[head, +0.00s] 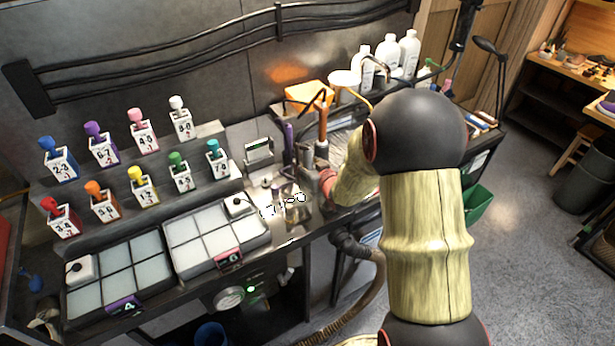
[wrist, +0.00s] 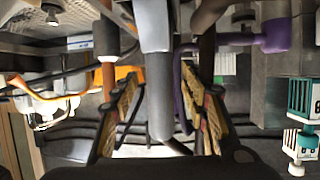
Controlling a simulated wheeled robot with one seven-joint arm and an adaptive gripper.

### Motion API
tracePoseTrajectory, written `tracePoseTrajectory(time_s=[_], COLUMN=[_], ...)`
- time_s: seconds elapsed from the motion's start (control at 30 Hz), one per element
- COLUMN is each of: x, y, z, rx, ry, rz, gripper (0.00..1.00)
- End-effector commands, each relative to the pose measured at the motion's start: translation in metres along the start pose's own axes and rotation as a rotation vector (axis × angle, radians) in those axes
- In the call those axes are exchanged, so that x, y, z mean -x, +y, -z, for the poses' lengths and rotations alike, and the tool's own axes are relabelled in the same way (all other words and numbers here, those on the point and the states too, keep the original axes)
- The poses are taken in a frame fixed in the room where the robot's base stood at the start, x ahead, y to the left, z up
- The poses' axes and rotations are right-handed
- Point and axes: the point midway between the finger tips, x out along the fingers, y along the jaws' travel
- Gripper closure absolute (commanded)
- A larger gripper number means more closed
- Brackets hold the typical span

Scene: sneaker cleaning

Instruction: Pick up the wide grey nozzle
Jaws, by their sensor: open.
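A wide grey nozzle (wrist: 156,62) shows in the middle of the wrist view as a smooth grey tube with a rounded end. My gripper (wrist: 160,92) is open, with one patterned finger on each side of the tube. I see gaps between the tube and both fingers, so it is not gripped. How deep the tube sits between the fingers is hard to tell. In the head view my arm reaches over the bench, and the grey nozzle is hard to pick out there.
An orange-brown nozzle (head: 322,122) and a purple nozzle (head: 289,138) stand close by; the purple one also shows in the wrist view (wrist: 272,37). Numbered bottles with coloured caps line the left shelf. White bottles (head: 387,56) stand behind. Tile trays (head: 215,236) lie at the front left.

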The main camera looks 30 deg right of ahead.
Motion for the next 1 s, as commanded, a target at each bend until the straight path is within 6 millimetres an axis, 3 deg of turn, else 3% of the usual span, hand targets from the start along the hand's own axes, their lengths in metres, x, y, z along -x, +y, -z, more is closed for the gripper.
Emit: tracePoseTrajectory(time_s=[0.27,1.0], x=[-0.0028,-0.0026], y=[0.0001,0.0002], z=[0.0006,0.0002], rx=[0.000,-0.001], ry=[0.000,0.000], rz=[0.000,-0.001], gripper=[0.55,0.97])
